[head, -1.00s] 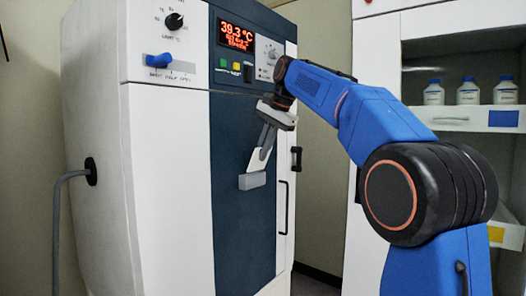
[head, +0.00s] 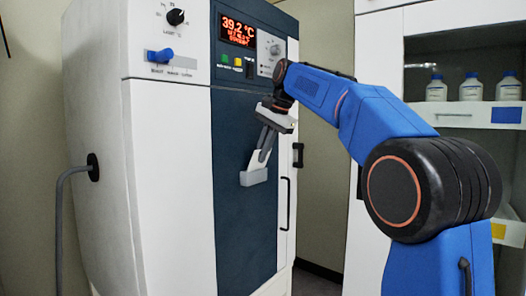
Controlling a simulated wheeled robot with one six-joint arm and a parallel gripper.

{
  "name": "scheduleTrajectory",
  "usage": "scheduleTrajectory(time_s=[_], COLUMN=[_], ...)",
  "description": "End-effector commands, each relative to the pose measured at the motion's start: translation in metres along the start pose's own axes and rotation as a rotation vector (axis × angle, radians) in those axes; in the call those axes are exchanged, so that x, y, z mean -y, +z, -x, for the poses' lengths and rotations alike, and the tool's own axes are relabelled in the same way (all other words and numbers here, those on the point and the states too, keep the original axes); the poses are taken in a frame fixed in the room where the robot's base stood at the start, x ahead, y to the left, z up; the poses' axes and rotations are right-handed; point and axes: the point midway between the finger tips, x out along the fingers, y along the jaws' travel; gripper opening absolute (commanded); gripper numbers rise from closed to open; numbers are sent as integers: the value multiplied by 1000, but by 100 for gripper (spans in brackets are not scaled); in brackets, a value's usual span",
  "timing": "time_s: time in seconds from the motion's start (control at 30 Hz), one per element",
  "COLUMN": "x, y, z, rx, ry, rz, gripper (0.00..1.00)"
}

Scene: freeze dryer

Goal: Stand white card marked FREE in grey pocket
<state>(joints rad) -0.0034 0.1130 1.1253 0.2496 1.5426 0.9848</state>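The grey pocket (head: 254,178) is fixed on the dark blue door panel of the freeze dryer. The white card (head: 256,161) stands slightly tilted, with its lower edge at the pocket's mouth, and its lower part seems hidden inside. Its marking cannot be read at this size. My gripper (head: 263,154) points down from above, in front of the panel. Its grey fingers are close together on the upper part of the card and partly hide it.
The freeze dryer (head: 168,190) has a red display (head: 237,30), a blue slider (head: 160,56) and a black door handle (head: 285,204). A grey hose (head: 62,220) runs down at left.

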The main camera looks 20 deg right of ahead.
Motion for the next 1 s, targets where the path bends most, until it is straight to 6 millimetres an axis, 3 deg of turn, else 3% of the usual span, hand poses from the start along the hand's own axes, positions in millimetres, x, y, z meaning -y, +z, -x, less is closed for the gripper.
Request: scheduleTrajectory(time_s=[0.97, 1.0], x=[0, 0], y=[0, 0], z=[-23, -23], rx=[0, 0], ry=[0, 0], rz=[0, 0], gripper=[0, 12])
